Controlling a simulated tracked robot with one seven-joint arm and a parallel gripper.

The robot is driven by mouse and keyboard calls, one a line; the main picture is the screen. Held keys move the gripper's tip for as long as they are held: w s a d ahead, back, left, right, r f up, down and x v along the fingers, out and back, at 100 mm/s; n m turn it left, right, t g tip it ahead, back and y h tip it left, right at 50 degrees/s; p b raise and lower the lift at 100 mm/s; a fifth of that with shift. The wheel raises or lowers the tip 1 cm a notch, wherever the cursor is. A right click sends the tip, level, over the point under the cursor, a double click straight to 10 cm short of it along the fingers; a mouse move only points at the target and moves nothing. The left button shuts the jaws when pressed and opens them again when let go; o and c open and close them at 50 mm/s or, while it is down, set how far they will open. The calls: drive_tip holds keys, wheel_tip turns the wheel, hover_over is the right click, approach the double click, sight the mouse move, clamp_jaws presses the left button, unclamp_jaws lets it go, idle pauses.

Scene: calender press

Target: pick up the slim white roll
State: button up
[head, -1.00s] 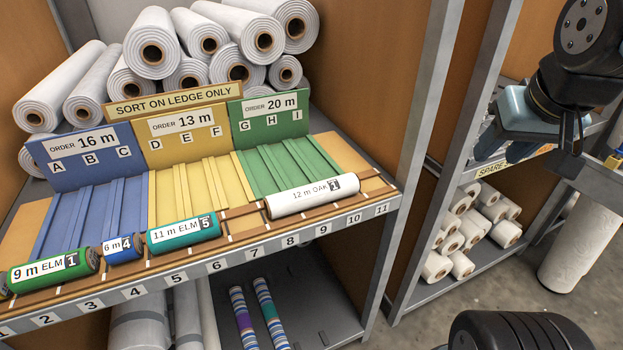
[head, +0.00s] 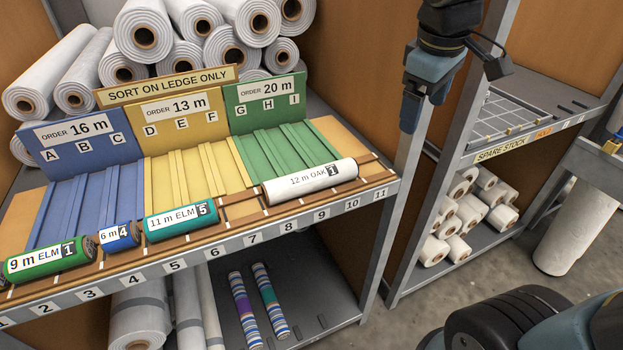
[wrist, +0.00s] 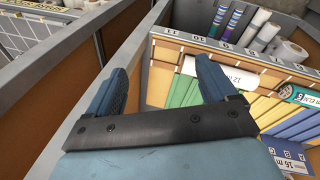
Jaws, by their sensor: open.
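The slim white roll (head: 310,182), labelled 12 m OAK 1, lies on the wooden ledge (head: 240,208) above marks 8 to 10, in front of the green lanes. In the wrist view its label end (wrist: 240,78) shows upside down, partly hidden by a finger. My gripper (head: 411,118) hangs up and to the right of the roll, near the shelf's right upright, apart from it. In the wrist view my gripper (wrist: 160,88) has its two blue fingers spread with nothing between them.
The teal roll (head: 181,222), blue roll (head: 119,235) and green roll (head: 50,260) lie left on the ledge. Large white rolls are stacked behind the order boards. A grey upright (head: 400,190) stands right of the ledge, then a spare stock shelf (head: 520,130).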

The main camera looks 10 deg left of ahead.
drive_tip(key=w+a+f+n+h, duration=0.1)
drive_tip(key=w+a+f+n, duration=0.15)
drive_tip(key=a+n, duration=0.8)
drive_tip(key=n+h, duration=0.2)
drive_tip(key=n, duration=0.2)
approach(308, 173)
drive_tip(key=shift+g, duration=0.3)
drive_tip(key=x, duration=1)
drive_tip(key=shift+w+f, duration=0.3)
drive_tip(key=shift+w, duration=0.1)
drive_tip(key=c, duration=1.2)
